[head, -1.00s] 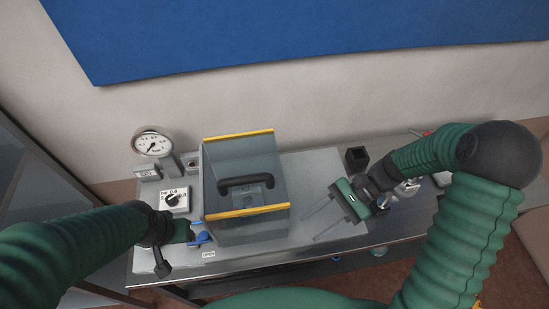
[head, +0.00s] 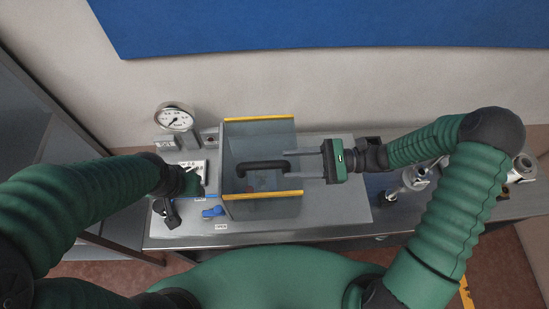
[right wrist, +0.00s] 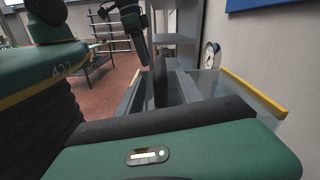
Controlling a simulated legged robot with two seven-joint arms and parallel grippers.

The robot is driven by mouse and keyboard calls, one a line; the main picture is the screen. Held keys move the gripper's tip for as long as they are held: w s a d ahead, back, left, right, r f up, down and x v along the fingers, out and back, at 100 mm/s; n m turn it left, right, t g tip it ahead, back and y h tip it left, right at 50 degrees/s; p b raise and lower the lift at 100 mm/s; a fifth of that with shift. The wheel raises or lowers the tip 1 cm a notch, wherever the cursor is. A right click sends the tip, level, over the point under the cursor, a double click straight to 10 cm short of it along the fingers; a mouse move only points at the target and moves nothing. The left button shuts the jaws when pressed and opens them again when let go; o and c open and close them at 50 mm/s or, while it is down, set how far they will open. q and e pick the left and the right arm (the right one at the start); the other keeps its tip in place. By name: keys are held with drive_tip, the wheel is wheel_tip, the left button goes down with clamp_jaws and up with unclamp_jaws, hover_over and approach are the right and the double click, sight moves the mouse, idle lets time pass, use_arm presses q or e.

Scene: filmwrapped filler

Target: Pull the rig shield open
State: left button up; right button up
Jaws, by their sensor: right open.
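The rig shield (head: 262,208) is a clear box-like cover with yellow edges, standing on the grey rig plate. A black bar handle (head: 258,165) lies across it. My right gripper (head: 290,165) is open at the shield's right side, its two fingers pointing left, one on each side of the handle's right end. Contact cannot be told. In the right wrist view the shield's yellow edge (right wrist: 254,92) shows beyond the gripper body. My left gripper (head: 192,182) is at the white selector box (head: 197,165); its fingers are mostly hidden.
A round gauge (head: 174,117) stands at the back left. A blue lever (head: 213,211) lies in front of the shield's left corner. Metal fittings (head: 416,177) stand to the right.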

sight(283, 163)
drive_tip(key=a+p, duration=0.1)
drive_tip(key=a, duration=0.4)
drive_tip(key=shift+w+a, duration=0.2)
drive_tip(key=shift+s+d, duration=0.2)
drive_tip(key=shift+d, duration=0.25)
drive_tip(key=shift+c, duration=1)
drive_tip(key=shift+w+a, duration=0.1)
drive_tip(key=shift+a, duration=0.15)
drive_tip(key=c, duration=0.5)
drive_tip(key=shift+a, duration=0.1)
clamp_jaws()
use_arm(q)
wheel_tip(283, 163, up, 2)
drive_tip(key=shift+d, duration=0.1)
use_arm(e)
drive_tip(key=shift+r, duration=0.1)
